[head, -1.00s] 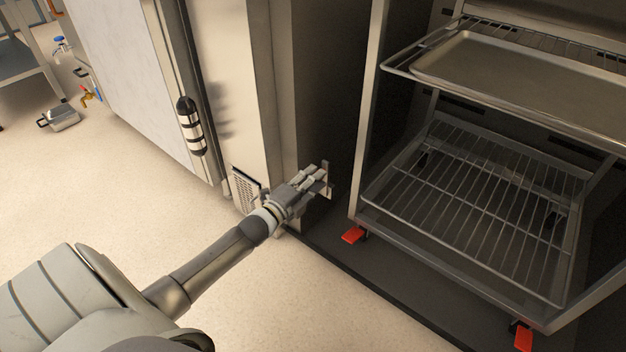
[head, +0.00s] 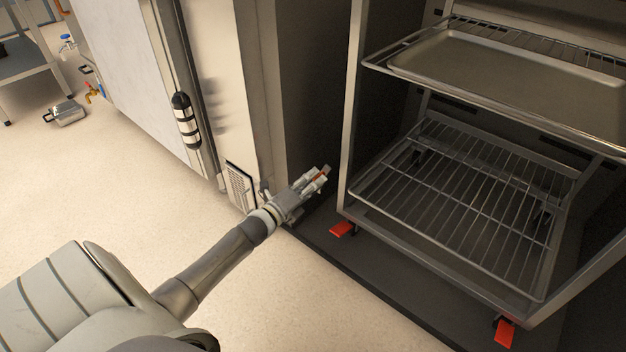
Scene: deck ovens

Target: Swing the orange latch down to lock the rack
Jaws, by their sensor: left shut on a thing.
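My left gripper (head: 317,178) reaches in from the left to the dark gap between the oven's side wall and the rack. It is shut on a small orange part, the orange latch (head: 319,174), of which only a sliver shows between the fingers. The fingers hide most of the latch, so its full angle cannot be told. The rack (head: 347,130) stands to the right of the gripper, inside the dark oven chamber. My right gripper is not in view.
The rack holds a flat metal tray (head: 480,62) on an upper shelf and a bare wire shelf (head: 450,185) below. Red caster pedals (head: 342,229) (head: 505,332) stick out at its foot. A striped door handle (head: 185,120) is at left.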

